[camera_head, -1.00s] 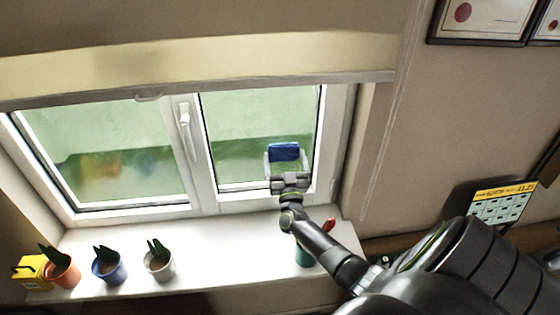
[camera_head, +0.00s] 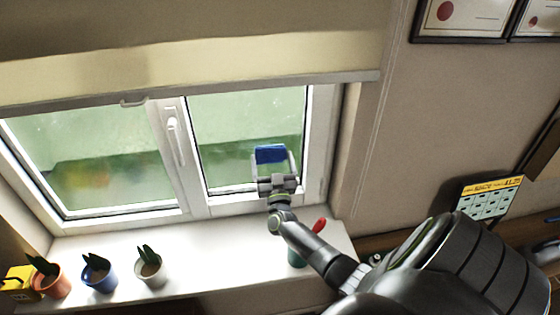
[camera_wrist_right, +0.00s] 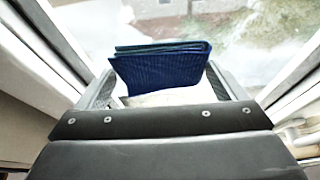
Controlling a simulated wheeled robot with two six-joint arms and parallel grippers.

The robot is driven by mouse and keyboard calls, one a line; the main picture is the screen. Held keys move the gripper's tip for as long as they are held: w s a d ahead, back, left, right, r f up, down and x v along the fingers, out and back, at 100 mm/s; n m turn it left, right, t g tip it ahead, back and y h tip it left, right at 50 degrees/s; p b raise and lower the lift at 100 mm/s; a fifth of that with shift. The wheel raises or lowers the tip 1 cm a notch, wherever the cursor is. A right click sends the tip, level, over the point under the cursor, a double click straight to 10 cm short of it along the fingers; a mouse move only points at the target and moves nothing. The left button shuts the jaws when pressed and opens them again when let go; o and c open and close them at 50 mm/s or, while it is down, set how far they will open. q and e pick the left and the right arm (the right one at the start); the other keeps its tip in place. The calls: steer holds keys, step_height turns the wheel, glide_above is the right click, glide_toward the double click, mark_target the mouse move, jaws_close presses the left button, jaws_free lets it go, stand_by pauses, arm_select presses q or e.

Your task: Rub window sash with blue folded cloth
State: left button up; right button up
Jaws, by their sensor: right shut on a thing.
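The blue folded cloth (camera_head: 270,154) is held between the fingers of my right gripper (camera_head: 272,165), in front of the lower part of the right window pane. In the right wrist view the cloth (camera_wrist_right: 160,68) sits upright between the two fingertips, its folded layers showing along the top edge. The window sash (camera_head: 205,160) is a white frame around the glass. Whether the cloth touches the glass or frame cannot be told. My left gripper is out of view.
A white sill (camera_head: 200,255) runs below the window. An orange pot (camera_head: 50,283), a blue pot (camera_head: 99,277) and a white pot (camera_head: 150,271) with plants stand on its left part. A green thing with a red top (camera_head: 319,226) stands near my right forearm. A blind (camera_head: 200,60) hangs above.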

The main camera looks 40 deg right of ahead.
mark_target(243, 155)
steer(key=shift+w+a, duration=0.75)
steer(key=shift+a, duration=0.45)
steer(key=shift+w+a, duration=0.7)
steer(key=shift+a, duration=0.55)
steer(key=shift+w+a, duration=0.75)
steer(key=shift+a, duration=0.45)
steer(key=shift+s, duration=0.1)
steer(key=shift+s, duration=0.2)
steer(key=shift+s+a, duration=0.5)
steer(key=shift+s, duration=0.3)
steer(key=shift+s+a, duration=0.5)
steer(key=shift+s, duration=0.25)
steer(key=shift+s+a, duration=0.5)
steer(key=shift+s, duration=0.3)
steer(key=s, duration=0.1)
steer(key=s+a, duration=0.1)
steer(key=shift+s+a, duration=0.3)
